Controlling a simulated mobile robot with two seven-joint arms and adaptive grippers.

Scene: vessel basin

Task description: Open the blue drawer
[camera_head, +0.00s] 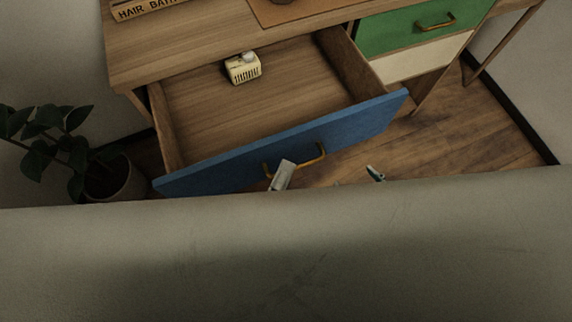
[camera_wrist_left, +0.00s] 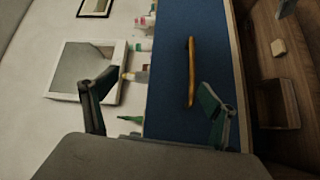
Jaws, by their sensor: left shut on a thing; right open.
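The blue drawer (camera_head: 290,143) is pulled well out of the wooden cabinet in the head view, its inside showing. Its front carries a brass handle (camera_head: 318,155). A grey fingertip of my left gripper (camera_head: 282,174) is at the handle's left part.
A small yellow basket (camera_head: 242,69) stands inside the drawer. A green drawer (camera_head: 405,30) is at the right of the cabinet. A potted plant (camera_head: 115,182) stands on the left. A grey surface (camera_head: 285,260) fills the lower head view and hides my arms.

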